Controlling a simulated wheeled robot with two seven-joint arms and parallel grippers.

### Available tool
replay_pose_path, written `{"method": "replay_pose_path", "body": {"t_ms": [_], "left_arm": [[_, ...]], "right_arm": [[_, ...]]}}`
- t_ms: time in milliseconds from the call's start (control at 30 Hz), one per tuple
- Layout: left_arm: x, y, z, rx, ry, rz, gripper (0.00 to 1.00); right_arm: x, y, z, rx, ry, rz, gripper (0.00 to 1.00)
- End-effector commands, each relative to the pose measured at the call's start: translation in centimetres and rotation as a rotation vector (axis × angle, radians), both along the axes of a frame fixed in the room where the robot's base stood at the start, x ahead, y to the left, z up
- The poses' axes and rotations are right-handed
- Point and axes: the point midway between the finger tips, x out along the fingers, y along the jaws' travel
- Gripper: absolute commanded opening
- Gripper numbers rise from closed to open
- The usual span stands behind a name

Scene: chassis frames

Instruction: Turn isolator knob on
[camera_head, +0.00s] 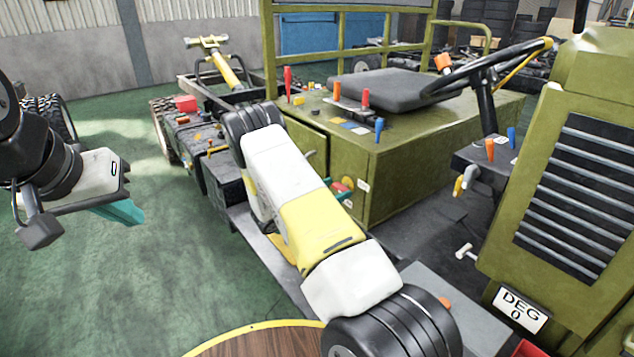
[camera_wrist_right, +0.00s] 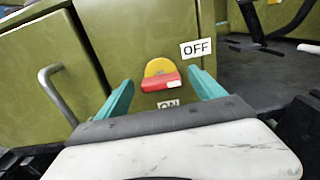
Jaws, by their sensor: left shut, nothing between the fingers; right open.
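The isolator knob (camera_wrist_right: 160,76) is a yellow disc with a red handle on the green cabinet's side. The handle lies nearly level, with its white-marked end to the right. An OFF label (camera_wrist_right: 197,48) is at its upper right and an ON label (camera_wrist_right: 168,104) below, partly hidden. My right gripper (camera_wrist_right: 162,80) is open, its teal fingers on either side of the knob with gaps visible. In the head view the knob (camera_head: 347,183) is partly hidden by my right gripper (camera_head: 339,189). My left gripper (camera_head: 122,212) is shut and empty, over the green floor at left.
The green cabinet (camera_head: 400,175) carries a grey seat (camera_head: 392,88) and coloured levers. A grey curved handle (camera_wrist_right: 55,92) stands out left of the knob. A steering wheel (camera_head: 490,70) and slatted green panel (camera_head: 580,190) are at right. Open floor (camera_head: 130,290) lies at left.

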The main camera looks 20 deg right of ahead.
Motion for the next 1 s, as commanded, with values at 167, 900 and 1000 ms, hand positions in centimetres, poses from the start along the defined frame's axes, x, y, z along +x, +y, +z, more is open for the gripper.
{"method": "replay_pose_path", "body": {"t_ms": [167,900,1000], "left_arm": [[0.0,0.0,0.0,0.0,0.0,0.0,0.0],[0.0,0.0,0.0,0.0,0.0,0.0,0.0],[0.0,0.0,0.0,0.0,0.0,0.0,0.0]], "right_arm": [[-0.01,0.01,0.01,0.0,0.0,0.0,0.68],[-0.11,0.04,-0.02,0.041,-0.118,0.0,0.16],[-0.11,0.06,-0.01,0.065,-0.189,0.001,0.16]]}}
